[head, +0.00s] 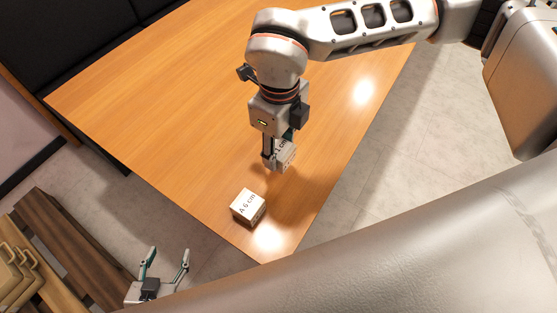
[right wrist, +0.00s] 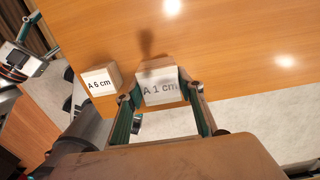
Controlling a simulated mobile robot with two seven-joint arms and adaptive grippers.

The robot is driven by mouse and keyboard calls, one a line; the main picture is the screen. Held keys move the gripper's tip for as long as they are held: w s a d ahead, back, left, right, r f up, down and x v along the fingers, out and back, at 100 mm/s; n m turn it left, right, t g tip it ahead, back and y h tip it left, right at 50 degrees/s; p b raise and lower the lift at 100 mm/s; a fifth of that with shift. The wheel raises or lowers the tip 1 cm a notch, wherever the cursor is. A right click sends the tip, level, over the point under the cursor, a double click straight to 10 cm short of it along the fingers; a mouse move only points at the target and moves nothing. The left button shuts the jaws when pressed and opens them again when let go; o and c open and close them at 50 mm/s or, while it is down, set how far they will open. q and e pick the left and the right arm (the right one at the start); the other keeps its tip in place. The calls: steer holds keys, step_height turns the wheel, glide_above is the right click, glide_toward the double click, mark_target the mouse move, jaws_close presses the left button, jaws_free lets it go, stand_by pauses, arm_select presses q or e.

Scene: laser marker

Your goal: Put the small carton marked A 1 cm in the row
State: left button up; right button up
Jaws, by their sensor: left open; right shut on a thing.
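The small white carton marked A 1 cm (right wrist: 160,88) is between the fingers of my right gripper (right wrist: 160,98), which is shut on it. In the head view this carton (head: 287,154) is partly hidden by the fingers of the right gripper (head: 278,163). It appears to be held above the table, though the height is hard to judge. A white carton marked A 6 cm (head: 248,206) stands on the table near its front corner, apart from the held carton. It also shows in the right wrist view (right wrist: 99,82). My left gripper (head: 167,256) is open and empty, off the table.
The wooden table (head: 170,90) is otherwise clear, with wide free room behind the cartons. Its front corner is close to the A 6 cm carton. Wooden furniture (head: 50,240) stands at the lower left, and a dark seat (head: 60,35) is behind the table.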

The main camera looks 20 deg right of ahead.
mark_target(279, 164)
steer(key=shift+f, duration=0.95)
steer(key=shift+f+b, duration=0.35)
steer(key=shift+f, duration=1.5)
steer(key=shift+f, duration=0.15)
steer(key=o, duration=1.1)
